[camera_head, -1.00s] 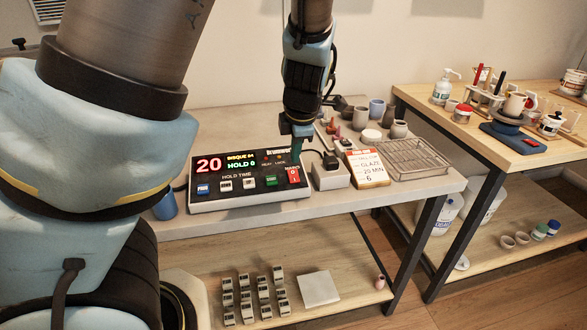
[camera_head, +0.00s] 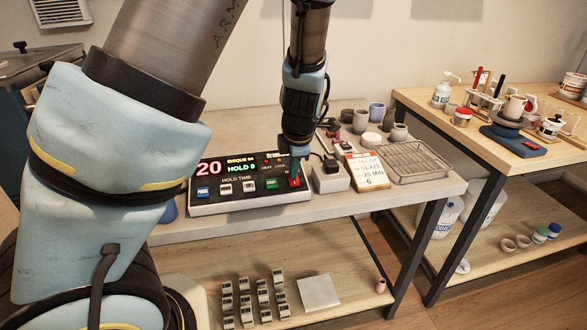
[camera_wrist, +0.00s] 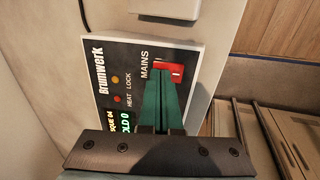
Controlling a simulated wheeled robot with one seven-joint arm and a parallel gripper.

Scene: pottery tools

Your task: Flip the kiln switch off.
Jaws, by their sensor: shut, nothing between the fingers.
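The kiln controller (camera_head: 235,209) is a black panel in a pale case on the table, with a lit red 20 and green HOLD 0. Its red MAINS switch (camera_wrist: 175,71) is at the panel's right end, partly hidden behind my fingers in both views. My gripper (camera_head: 295,178) is shut and empty, pointing down over the switch. In the wrist view its green fingertips (camera_wrist: 160,72) overlap the left part of the red switch. I cannot tell whether they touch it.
A white socket block with a black plug (camera_head: 330,176) stands just right of the controller. A glaze card (camera_head: 368,171), a wire rack (camera_head: 417,161) and several small pots (camera_head: 377,112) are farther right and behind. Timers sit on the lower shelf.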

